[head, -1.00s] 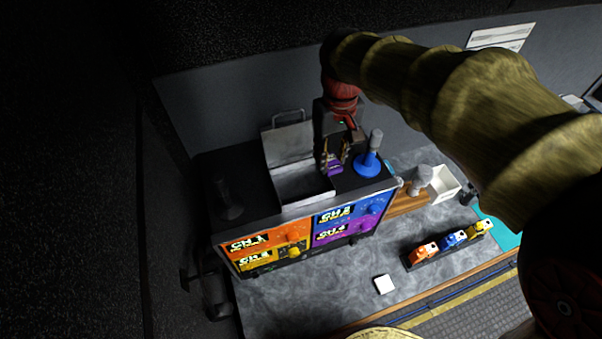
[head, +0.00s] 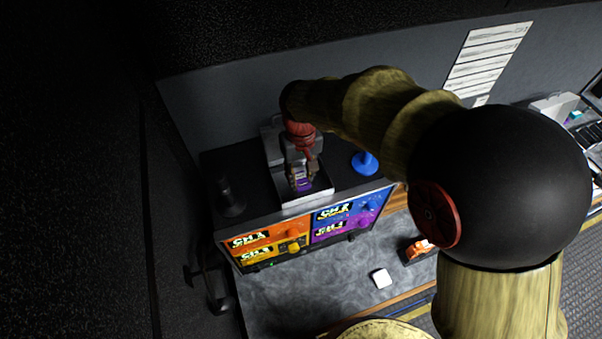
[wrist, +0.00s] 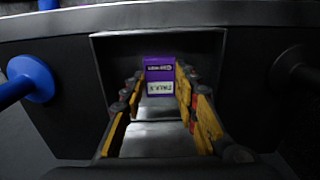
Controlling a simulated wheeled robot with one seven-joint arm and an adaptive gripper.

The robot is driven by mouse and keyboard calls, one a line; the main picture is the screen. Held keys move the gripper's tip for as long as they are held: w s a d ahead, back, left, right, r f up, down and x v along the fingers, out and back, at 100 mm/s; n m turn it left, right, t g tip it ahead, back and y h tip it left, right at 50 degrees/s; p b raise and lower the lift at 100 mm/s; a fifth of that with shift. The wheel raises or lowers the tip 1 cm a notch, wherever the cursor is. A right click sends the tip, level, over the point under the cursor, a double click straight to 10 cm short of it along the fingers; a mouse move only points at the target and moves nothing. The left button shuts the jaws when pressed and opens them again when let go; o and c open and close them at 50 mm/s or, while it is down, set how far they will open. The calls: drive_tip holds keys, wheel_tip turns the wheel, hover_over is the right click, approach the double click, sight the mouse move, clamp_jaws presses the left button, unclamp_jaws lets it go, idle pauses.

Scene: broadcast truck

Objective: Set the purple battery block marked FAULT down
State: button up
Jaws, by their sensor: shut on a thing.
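The purple battery block (wrist: 159,72) shows a white label in the wrist view, which reads upside down and is only partly legible. It is between the fingertips of my gripper (wrist: 160,97), which is shut on it. In the head view the purple block (head: 304,185) and my gripper (head: 302,177) are over the open grey metal box (head: 321,197) on top of the rack. In the wrist view the box's walls (wrist: 105,62) surround the block on the picture. I cannot tell whether the block touches the box floor.
A blue antenna-like piece (head: 364,163) stands right of the box, and a black one (head: 229,200) stands left. The rack front (head: 290,237) has orange, yellow, blue and purple panels. A white block (head: 381,278) and an orange one (head: 419,248) are on the grey counter (head: 330,295).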

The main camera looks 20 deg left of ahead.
sight(301, 180)
drive_tip(key=shift+f, duration=0.2)
drive_tip(key=o, duration=1)
drive_tip(key=shift+c, duration=0.2)
drive_tip(key=shift+r, duration=0.2)
wheel_tip(301, 180, up, 12)
drive_tip(key=b, duration=0.1)
drive_tip(key=shift+b, duration=0.35)
